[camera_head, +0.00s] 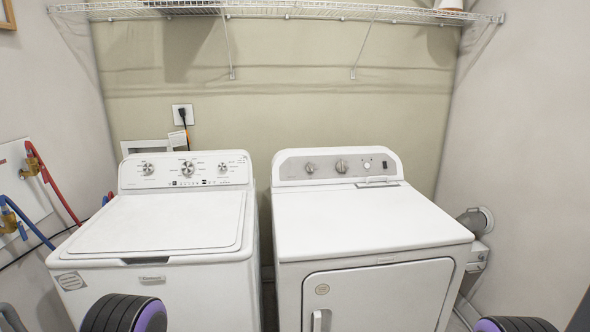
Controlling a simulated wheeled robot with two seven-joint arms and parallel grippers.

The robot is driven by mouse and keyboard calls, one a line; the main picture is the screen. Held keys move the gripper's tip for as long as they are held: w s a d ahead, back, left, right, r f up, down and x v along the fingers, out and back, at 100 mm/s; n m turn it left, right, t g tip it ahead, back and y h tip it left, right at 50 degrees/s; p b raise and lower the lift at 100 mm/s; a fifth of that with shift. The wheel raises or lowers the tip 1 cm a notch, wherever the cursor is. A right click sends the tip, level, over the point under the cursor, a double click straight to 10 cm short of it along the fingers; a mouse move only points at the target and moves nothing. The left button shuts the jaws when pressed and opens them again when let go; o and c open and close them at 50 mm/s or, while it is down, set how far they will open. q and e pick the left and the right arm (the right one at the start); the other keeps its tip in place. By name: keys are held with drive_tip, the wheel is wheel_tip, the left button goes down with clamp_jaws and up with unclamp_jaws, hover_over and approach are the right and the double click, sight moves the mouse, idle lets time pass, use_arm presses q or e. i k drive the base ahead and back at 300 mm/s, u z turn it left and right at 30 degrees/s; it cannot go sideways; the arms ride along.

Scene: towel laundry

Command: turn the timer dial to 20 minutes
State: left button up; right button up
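The white dryer (372,222) stands on the right, with a grey control panel along its back. The panel has a left dial (310,168), a larger middle dial (342,166), a small round knob (367,165) and a dark switch (385,165). The white washer (158,222) stands on the left, with a left dial (148,169), a larger middle dial (188,168) and a right dial (223,168). The markings are too small to read, so I cannot tell which dial is the timer or its setting. Neither gripper shows; only dark, purple-edged parts of my arms appear at the bottom edge.
A wire shelf (270,13) runs along the wall above. Red and blue hoses (52,180) hang at the left, and a vent pipe (474,220) is at the right wall. A narrow gap separates the machines. The space above both lids is clear.

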sight(341, 167)
drive_tip(key=u, duration=0.5)
drive_tip(key=i, duration=0.6)
drive_tip(key=z, duration=1.3)
